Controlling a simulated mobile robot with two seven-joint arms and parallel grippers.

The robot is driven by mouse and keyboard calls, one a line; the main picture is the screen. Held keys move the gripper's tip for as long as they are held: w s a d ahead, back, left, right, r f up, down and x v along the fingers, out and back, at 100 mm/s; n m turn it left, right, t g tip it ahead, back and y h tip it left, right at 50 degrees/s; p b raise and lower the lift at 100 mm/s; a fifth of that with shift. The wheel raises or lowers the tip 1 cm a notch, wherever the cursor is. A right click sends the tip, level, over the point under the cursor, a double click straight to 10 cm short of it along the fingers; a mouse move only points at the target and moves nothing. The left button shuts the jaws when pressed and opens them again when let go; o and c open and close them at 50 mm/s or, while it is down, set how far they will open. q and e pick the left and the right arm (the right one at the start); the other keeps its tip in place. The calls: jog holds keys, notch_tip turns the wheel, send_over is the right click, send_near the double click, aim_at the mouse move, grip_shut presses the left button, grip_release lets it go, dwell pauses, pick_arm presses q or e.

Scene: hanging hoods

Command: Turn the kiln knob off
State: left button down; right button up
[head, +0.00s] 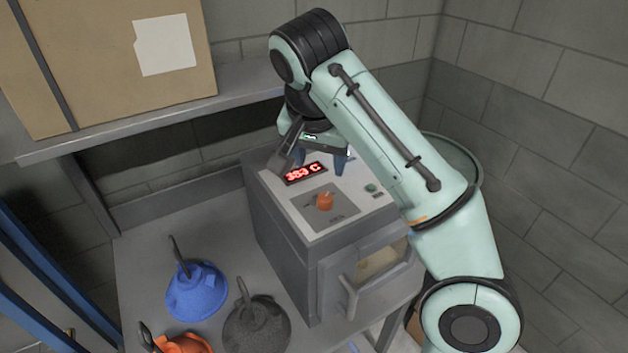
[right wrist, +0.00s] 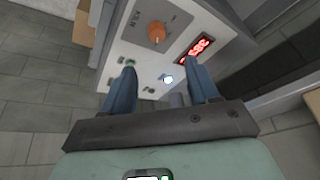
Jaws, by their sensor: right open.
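The kiln (head: 282,225) is a grey box on the bench with a light top panel and a red display (head: 306,173) that seems to read 383 C. The orange kiln knob (head: 324,201) sits on the panel in front of the display. It also shows in the right wrist view (right wrist: 156,32), beyond the fingers, with markings around it. My right gripper (head: 320,168) is above the back of the panel, apart from the knob. Its two blue fingers (right wrist: 163,80) are spread and empty. My left gripper is not in view.
Blue (head: 196,291), dark grey (head: 257,326) and orange (head: 184,343) hoods lie on the bench left of the kiln. A cardboard box (head: 105,60) stands on a shelf (head: 150,125) above the bench. The kiln's front door has a handle (head: 348,296).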

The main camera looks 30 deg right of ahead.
aim_at(325, 198)
jog(key=x, duration=1.3)
jog(key=shift+s, duration=0.35)
jog(key=c, duration=1)
